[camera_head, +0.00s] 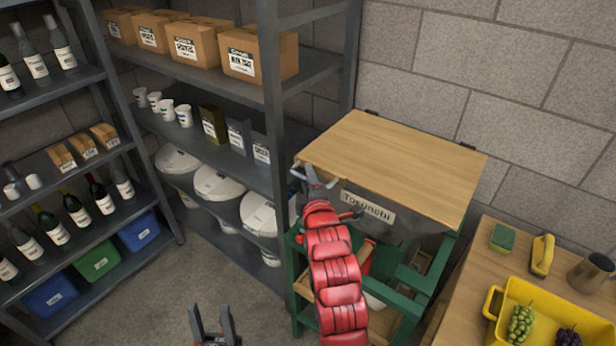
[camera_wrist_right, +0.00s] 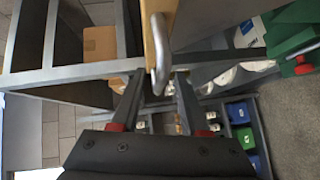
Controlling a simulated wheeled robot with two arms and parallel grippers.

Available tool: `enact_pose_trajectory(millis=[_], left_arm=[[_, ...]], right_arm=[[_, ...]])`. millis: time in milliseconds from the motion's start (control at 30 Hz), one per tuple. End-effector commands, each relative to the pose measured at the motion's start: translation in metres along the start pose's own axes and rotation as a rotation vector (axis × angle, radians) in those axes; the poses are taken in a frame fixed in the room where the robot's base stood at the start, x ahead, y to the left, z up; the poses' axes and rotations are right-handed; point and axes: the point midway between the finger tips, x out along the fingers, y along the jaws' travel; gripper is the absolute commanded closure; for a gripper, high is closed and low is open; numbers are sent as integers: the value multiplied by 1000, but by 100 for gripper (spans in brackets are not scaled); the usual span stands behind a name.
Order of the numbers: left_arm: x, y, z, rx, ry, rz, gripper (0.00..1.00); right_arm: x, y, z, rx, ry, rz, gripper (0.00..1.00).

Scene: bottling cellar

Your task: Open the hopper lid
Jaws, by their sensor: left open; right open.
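The hopper has a flat wooden lid (camera_head: 398,152), which lies closed on its grey body (camera_head: 415,226) in a green frame (camera_head: 425,280). A metal handle (camera_wrist_right: 157,70) is on the lid's edge in the right wrist view. My right gripper (camera_head: 315,178) is at the lid's front left corner in the head view. In the right wrist view its open fingers (camera_wrist_right: 160,80) lie on either side of the handle, not closed on it. My left gripper (camera_head: 214,322) is open and empty at the bottom of the head view, over the floor.
A grey shelf (camera_head: 315,75) with boxes, cups and white lidded tubs stands left of the hopper. Another shelf (camera_head: 60,88) with bottles and bins is at far left. A wooden table (camera_head: 480,270) at right holds a yellow crate (camera_head: 490,305), sponge, brush and jug. The floor between is clear.

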Motion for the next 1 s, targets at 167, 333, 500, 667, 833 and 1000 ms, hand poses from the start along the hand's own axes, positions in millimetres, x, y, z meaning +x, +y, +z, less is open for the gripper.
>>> enact_pose_trajectory(millis=[167,333,500,667,833,1000], left_arm=[[1,0,0,0,0,0,50],[1,0,0,0,0,0,50],[1,0,0,0,0,0,50],[1,0,0,0,0,0,50],[1,0,0,0,0,0,50],[1,0,0,0,0,0,50]], right_arm=[[4,1,0,1,0,2,55],[4,0,0,1,0,2,55],[3,0,0,1,0,2,84],[3,0,0,0,0,2,100],[3,0,0,0,0,2,100],[3,0,0,0,0,2,100]])
